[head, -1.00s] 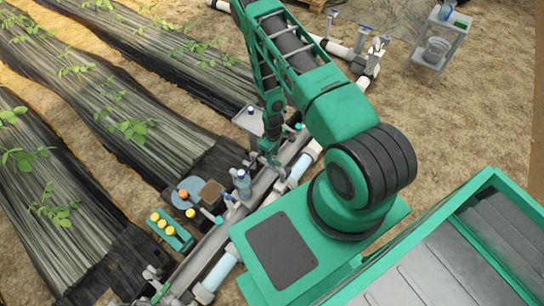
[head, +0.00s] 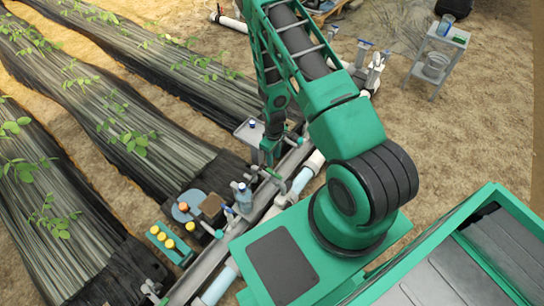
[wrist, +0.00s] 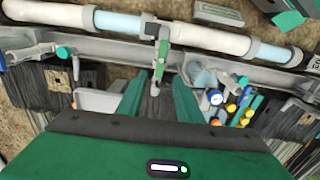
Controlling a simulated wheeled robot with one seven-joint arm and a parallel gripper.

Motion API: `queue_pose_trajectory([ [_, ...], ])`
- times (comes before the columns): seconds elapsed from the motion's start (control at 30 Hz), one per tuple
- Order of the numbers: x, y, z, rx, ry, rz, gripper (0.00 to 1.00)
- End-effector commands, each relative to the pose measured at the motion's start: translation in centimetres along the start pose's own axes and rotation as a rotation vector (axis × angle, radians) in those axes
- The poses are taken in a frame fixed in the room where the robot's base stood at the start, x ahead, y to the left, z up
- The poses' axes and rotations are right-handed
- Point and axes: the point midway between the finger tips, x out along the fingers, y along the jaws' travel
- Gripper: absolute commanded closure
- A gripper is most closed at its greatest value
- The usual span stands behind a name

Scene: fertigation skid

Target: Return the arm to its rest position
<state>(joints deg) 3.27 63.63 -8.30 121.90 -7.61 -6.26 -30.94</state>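My arm, green and black, reaches from its base on the right up and over the skid, and its forearm hangs down. My gripper (head: 270,152) is above the grey rail (head: 205,258), close to the pipe in the picture; the arm partly hides it in the head view. A valve with a green handle (wrist: 163,52) on the pipe lies just beyond the fingertips, and I see no contact.
A white and blue pipe (head: 302,180) runs along the rail. A blue-capped bottle (head: 243,198), a green rack with yellow caps (head: 168,240) and a grey stand (head: 250,132) are close by. A small shelf cart (head: 436,64) stands at the back right on open soil.

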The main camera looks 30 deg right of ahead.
Motion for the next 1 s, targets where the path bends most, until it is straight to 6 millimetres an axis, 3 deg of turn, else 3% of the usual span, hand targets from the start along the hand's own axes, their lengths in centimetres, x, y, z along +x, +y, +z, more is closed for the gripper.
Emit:
queue_pose_trajectory([
  [0.27,0.0,0.0,0.0,0.001,0.0,0.0,0.67],
  [0.43,-2.4,0.9,-0.4,0.025,0.001,0.009,0.67],
  [0.73,-13.3,3.7,-0.3,0.151,-0.011,0.043,0.67],
  [1.0,-23.1,4.9,2.0,0.288,-0.021,0.064,0.67],
])
